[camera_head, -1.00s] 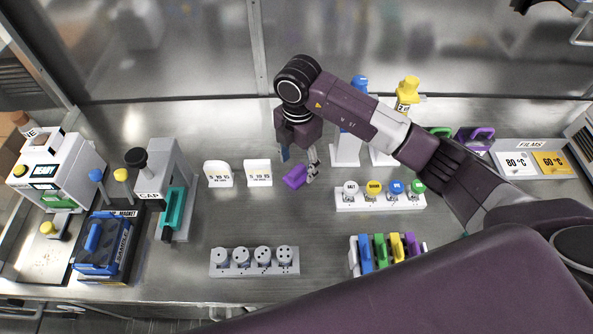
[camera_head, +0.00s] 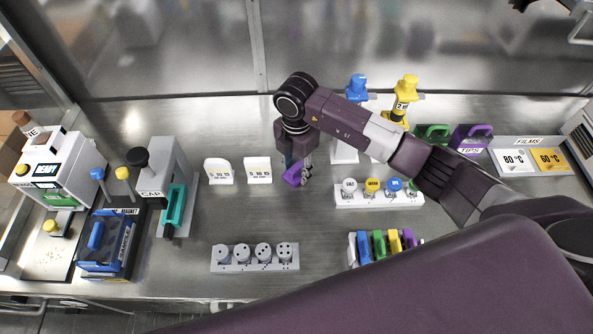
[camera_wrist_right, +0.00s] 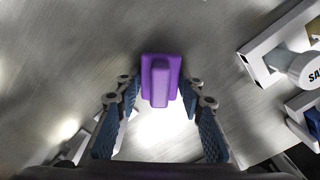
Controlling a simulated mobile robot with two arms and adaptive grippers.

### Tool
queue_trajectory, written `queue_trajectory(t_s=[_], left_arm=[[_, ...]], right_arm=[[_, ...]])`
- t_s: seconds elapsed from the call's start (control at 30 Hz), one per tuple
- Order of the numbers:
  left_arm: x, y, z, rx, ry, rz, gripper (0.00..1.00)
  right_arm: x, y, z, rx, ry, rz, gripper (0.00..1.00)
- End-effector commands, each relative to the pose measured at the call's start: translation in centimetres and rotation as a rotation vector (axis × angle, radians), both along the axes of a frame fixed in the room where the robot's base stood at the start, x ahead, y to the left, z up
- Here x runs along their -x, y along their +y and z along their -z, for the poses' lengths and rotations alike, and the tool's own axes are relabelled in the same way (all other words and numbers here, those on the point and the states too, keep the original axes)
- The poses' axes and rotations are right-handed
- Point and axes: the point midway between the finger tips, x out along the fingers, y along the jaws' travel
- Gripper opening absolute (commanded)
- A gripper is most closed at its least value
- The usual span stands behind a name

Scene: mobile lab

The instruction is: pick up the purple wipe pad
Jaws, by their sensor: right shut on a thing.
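The purple wipe pad (camera_head: 292,174) is at the middle of the bench, under my right gripper (camera_head: 298,168). In the right wrist view the pad (camera_wrist_right: 160,78) shows its raised grip bar pointing up between the two blue-lined fingers. My right gripper (camera_wrist_right: 160,98) is shut on the pad, with a finger on each side of it. The gripper hides part of the pad in the head view, and I cannot tell whether the pad touches the bench. My left gripper is not in view.
A rack of labelled caps (camera_head: 379,194) stands close to the right of the pad. Two white labelled cards (camera_head: 219,172) stand to its left. A rack of grey holed pieces (camera_head: 255,258) and a holder with coloured handles (camera_head: 385,247) are nearer. Bare bench (camera_head: 310,222) lies between.

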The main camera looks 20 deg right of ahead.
Motion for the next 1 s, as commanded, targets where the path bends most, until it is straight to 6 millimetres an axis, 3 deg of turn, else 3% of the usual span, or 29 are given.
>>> queue_trajectory(t_s=[0.27,0.47,0.83,1.0], left_arm=[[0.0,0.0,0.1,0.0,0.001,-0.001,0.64],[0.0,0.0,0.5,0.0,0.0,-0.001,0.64],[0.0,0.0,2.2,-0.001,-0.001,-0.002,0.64],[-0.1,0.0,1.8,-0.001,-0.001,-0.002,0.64]], right_arm=[[-0.1,0.0,-0.5,0.0,-0.002,0.001,0.12],[-0.1,0.0,-2.7,-0.001,-0.005,-0.002,0.12],[-0.2,0.0,-11.7,-0.001,-0.008,-0.001,0.12],[-0.2,-0.1,-15.9,0.002,-0.007,0.0,0.12]])
